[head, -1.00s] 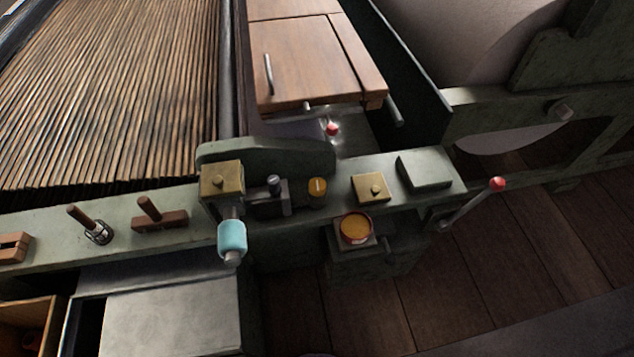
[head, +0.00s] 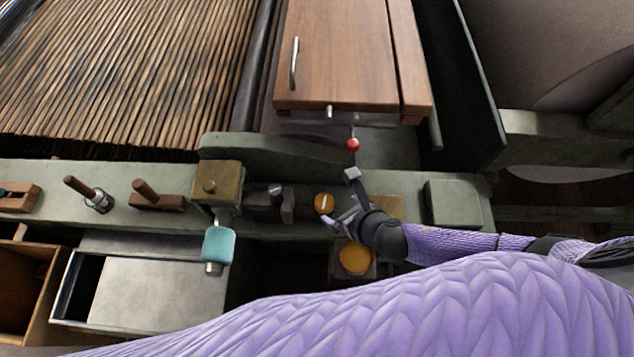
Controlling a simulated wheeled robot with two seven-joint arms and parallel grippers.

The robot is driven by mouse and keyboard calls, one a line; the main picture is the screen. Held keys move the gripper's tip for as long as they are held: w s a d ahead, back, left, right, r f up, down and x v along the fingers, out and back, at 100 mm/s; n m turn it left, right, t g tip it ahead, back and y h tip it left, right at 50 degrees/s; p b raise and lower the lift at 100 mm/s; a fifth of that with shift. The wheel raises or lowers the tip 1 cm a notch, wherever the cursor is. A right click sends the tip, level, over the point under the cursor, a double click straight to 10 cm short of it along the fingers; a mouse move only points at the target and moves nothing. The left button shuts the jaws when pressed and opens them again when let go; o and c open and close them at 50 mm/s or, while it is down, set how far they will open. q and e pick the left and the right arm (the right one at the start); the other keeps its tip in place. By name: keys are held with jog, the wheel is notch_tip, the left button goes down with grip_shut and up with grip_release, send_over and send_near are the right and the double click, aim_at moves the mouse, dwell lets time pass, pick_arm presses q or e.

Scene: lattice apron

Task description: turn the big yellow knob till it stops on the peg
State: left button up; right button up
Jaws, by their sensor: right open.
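A round yellow knob (head: 324,203) with a pale line across its face sits on the green bench rail, right of a small dark clamp. My right gripper (head: 343,199) is open, with its fingers spread just right of this knob. I cannot tell from this angle whether a finger touches it. A larger round yellow-orange disc (head: 355,257) lies lower, on a ledge in front of the rail, partly under my right wrist. No peg can be clearly made out at the knob. My left gripper is not in view.
A brass block (head: 217,181) with a light-blue handle (head: 219,245) stands to the left. A red-tipped lever (head: 352,144) rises behind the gripper. A green block (head: 453,204) sits to the right. My purple sleeve covers the lower right.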

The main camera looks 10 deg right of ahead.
aim_at(326, 202)
jog(key=b+x, duration=0.4)
jog(key=x, duration=0.4)
jog(key=shift+a+f+b, duration=0.15)
jog(key=shift+f+b, duration=0.2)
jog(key=shift+f, duration=0.05)
jog(key=shift+w+a+f, duration=0.1)
jog(key=shift+w+f, duration=0.05)
jog(key=shift+w, duration=0.15)
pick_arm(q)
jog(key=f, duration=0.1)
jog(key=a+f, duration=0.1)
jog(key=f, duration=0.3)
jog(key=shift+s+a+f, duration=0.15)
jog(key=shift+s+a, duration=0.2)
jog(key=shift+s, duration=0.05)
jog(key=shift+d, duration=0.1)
pick_arm(e)
jog(key=shift+c, duration=0.9)
jog(key=c, duration=1.1)
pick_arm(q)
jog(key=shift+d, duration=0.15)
pick_arm(e)
jog(key=shift+o, duration=0.2)
